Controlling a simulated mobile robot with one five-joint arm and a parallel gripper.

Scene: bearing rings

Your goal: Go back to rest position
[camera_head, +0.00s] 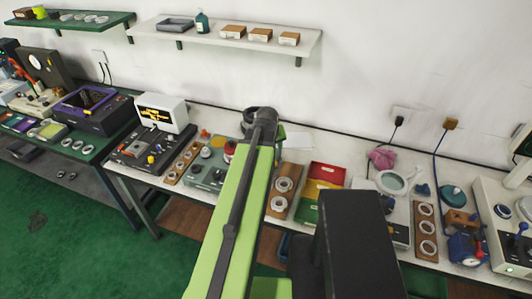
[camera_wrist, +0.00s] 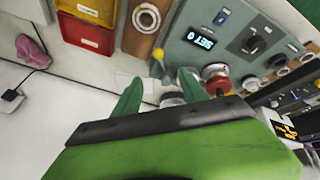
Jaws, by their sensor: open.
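My gripper (camera_wrist: 160,92) shows in the wrist view with its two green fingers spread apart. A pale round part (camera_wrist: 172,99) shows between and beyond the fingers; I cannot tell whether it is a bearing ring, and no grip on it shows. A grey-green instrument (camera_wrist: 240,35) with a lit display lies past the fingertips, with a red knob (camera_wrist: 216,80) near the right finger. In the head view my green arm reaches forward over the bench, and the gripper itself is hidden behind the arm's end. Bearing rings (camera_head: 283,184) sit on a wooden board (camera_head: 276,212) right of my arm.
Red, yellow and green trays (camera_head: 325,173) stand right of that board. Another ring board (camera_head: 425,232) and a magnifier (camera_head: 391,182) are farther right. A black device (camera_head: 150,148) is on the left. A wall shelf (camera_head: 225,40) hangs above the bench. Green floor lies at lower left.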

